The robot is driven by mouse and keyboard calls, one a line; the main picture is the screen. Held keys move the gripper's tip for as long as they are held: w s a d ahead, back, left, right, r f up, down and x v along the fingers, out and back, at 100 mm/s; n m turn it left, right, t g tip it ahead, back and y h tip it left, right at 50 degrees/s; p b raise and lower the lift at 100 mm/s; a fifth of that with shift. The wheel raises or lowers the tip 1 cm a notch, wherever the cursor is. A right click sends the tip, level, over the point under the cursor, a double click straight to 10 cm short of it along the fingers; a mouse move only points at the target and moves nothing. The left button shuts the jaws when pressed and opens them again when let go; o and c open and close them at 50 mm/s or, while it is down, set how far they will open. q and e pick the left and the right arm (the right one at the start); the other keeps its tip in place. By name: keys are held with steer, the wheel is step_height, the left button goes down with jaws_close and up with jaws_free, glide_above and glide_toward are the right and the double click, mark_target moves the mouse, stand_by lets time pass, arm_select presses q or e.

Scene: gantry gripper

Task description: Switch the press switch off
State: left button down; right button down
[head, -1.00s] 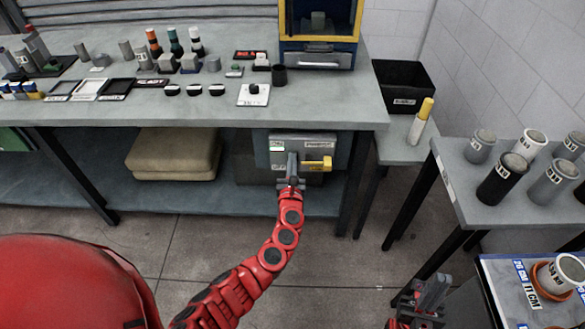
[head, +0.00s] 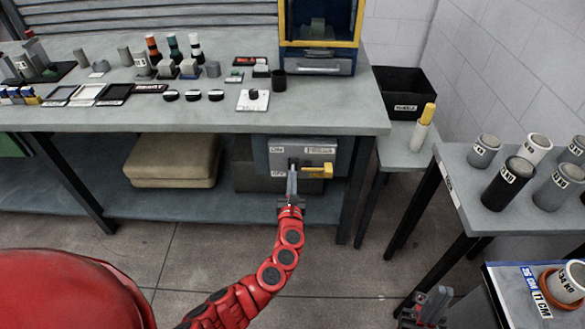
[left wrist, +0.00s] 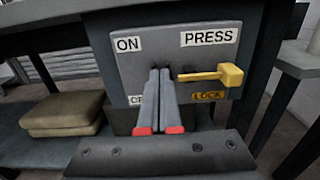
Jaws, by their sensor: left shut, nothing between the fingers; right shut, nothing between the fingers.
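The press switch is a grey box (head: 330,155) under the workbench, with ON and PRESS labels on top. My right gripper (head: 432,297) is shut, low at the right.
The workbench (head: 200,115) overhangs the box, and its leg (head: 353,190) stands just right of it. A beige cushion (head: 172,160) lies on the lower shelf at left. A side table (head: 455,180) with several cylinders stands at right. The floor in front is open.

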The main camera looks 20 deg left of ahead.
arm_select(q)
steer(key=p+v, duration=0.1)
steer(key=v, duration=0.6)
steer(key=shift+s+p, duration=0.2)
steer(key=shift+p, duration=0.1)
stand_by(0.4)
